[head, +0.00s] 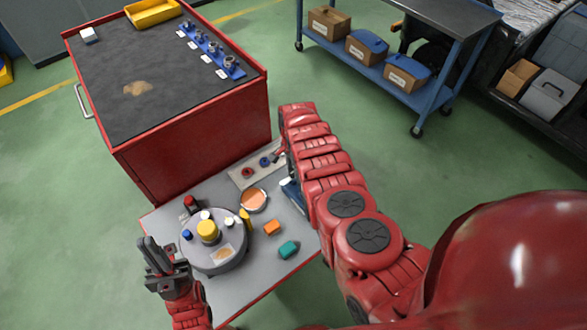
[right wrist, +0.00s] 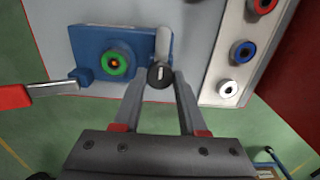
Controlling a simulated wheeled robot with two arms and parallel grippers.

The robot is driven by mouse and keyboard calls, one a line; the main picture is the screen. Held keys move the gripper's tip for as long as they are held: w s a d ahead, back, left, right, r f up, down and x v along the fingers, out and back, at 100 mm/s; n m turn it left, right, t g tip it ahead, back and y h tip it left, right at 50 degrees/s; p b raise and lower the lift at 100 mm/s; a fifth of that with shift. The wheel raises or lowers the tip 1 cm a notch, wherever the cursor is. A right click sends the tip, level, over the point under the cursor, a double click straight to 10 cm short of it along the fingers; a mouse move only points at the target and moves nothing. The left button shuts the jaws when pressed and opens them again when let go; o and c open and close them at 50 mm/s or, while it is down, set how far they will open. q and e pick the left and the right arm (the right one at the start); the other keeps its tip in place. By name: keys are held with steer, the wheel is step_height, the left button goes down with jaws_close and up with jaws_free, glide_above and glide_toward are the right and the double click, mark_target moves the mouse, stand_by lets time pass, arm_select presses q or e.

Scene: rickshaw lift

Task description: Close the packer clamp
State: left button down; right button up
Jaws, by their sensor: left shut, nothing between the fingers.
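A blue block device (right wrist: 105,50) with a green-ringed button sits on the grey table in the right wrist view; I take it to be the packer clamp. A dark round knob (right wrist: 160,76) with a pale lever stands at its right end. A metal bar with a red handle (right wrist: 14,97) reaches out to the left. My right gripper (right wrist: 158,90) is open, its fingers on either side of the knob; contact is unclear. In the head view, my right arm hides most of the blue device (head: 291,192). My left gripper (head: 158,257) is shut and empty beside the round grey tray.
The round grey tray (head: 206,266) holds several small parts. A copper-coloured disc (head: 254,200), orange block (head: 272,228) and teal block (head: 289,249) lie on the table. A pale panel (right wrist: 217,65) with coloured rings is right of the knob. A red cabinet (head: 190,135) stands behind.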

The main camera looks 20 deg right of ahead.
jaws_close()
steer(key=shift+n, duration=0.3)
steer(key=n, duration=0.3)
steer(key=shift+w, duration=0.1)
steer(key=shift+n, duration=2)
steer(key=n, duration=0.4)
steer(key=shift+f+n+b, duration=0.1)
steer(key=shift+n+b, duration=0.2)
steer(key=shift+b, duration=0.1)
steer(key=n+b, duration=0.1)
steer(key=n, duration=0.4)
steer(key=shift+n+b, duration=0.3)
